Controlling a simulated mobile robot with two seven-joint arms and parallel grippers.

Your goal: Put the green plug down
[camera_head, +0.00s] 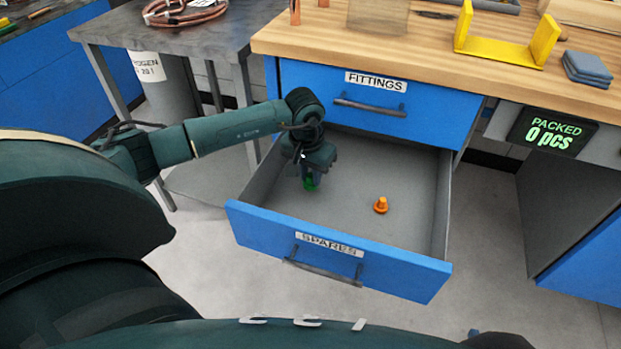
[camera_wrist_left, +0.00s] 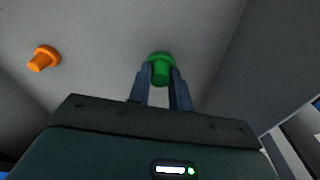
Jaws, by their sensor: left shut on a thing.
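The green plug (camera_head: 310,183) is between the fingers of my left gripper (camera_head: 308,178), low inside the open drawer (camera_head: 342,252) labelled SPARES. In the left wrist view the green plug (camera_wrist_left: 160,67) shows between the two fingertips of the left gripper (camera_wrist_left: 161,80), which is shut on it. I cannot tell whether the plug touches the drawer floor. My right gripper is not in view.
The drawer walls surround the gripper. The shut FITTINGS drawer (camera_head: 372,105) is above and behind. Bare drawer floor lies between the plugs.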

